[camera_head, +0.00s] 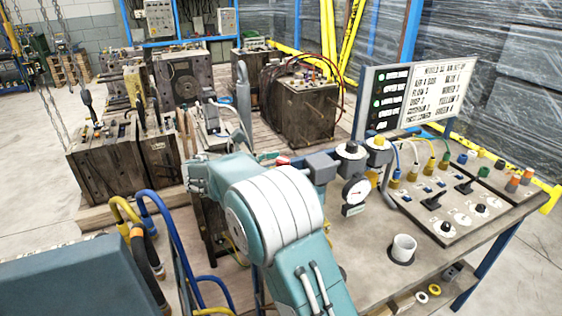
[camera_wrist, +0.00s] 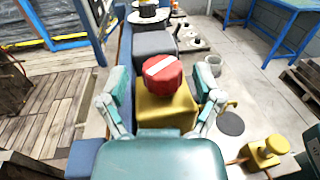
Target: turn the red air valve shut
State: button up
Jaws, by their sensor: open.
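The red air valve (camera_wrist: 165,80) is a round red knob with a white bar across its top, on a yellow block (camera_wrist: 165,112) in the wrist view. The white bar runs slantwise, lower at left and higher at right. My gripper (camera_wrist: 160,88) is open, with one teal finger on each side of the knob. Gaps show between the fingers and the knob, and I see no contact. In the head view only a small red part of the valve (camera_head: 283,160) shows. My arm hides most of the valve and gripper there.
A grey block (camera_head: 320,167), more valve knobs and a pressure gauge (camera_head: 355,192) line the bench's back. A white cup (camera_head: 403,248) stands on the bench, near a switch panel (camera_head: 440,208). A sign board (camera_head: 431,92) rises behind. Blue hoses (camera_head: 170,235) hang at left.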

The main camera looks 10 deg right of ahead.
jog(key=a, duration=1.1)
jog(key=shift+s, duration=0.25)
